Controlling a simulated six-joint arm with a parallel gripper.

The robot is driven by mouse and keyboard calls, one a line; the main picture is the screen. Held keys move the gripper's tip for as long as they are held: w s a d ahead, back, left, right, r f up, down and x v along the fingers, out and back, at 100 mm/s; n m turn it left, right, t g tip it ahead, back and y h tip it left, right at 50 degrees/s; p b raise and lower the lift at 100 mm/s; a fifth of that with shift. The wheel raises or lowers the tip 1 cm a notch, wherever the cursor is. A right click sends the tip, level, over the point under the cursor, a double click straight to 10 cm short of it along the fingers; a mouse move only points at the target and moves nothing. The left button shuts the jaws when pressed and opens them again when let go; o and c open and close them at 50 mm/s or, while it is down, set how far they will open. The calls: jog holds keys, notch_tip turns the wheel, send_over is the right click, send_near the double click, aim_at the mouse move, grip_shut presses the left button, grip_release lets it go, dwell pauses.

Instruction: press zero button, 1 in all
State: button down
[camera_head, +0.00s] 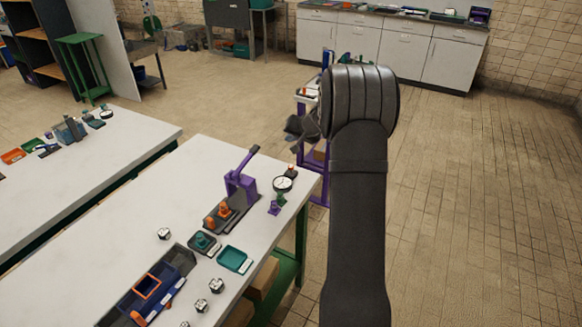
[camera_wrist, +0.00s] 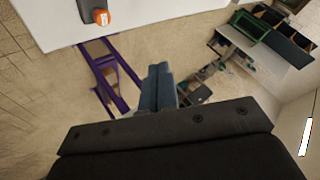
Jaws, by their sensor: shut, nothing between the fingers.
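My gripper (camera_wrist: 158,72) shows in the wrist view as two blue-grey fingers, closed together with nothing between them. They are in the air, apart from any surface. In the head view my dark arm hides much of its end. I cannot make out a zero button for certain. A round white dial (camera_head: 282,184) stands near the right end of the white bench, too small to read. In the wrist view an orange knob on a dark base (camera_wrist: 103,17) sits at the edge of a white top, apart from my fingers; whether it is the button I cannot tell.
The white bench (camera_head: 130,215) holds a purple lever device (camera_head: 240,186), orange-topped parts, a teal tray (camera_head: 234,259) and several small pale blocks. A purple-legged stand (camera_head: 302,98) is partly behind my arm. Bare tiled floor (camera_head: 470,220) lies to the right.

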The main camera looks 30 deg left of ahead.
aim_at(290, 166)
jog(key=shift+d+f, duration=0.15)
jog(key=shift+d, duration=0.1)
jog(key=shift+f, duration=0.1)
jog(key=shift+f, duration=4.3)
jog(key=shift+f, duration=0.4)
jog(key=shift+f, duration=0.95)
jog(key=shift+r, duration=1.35)
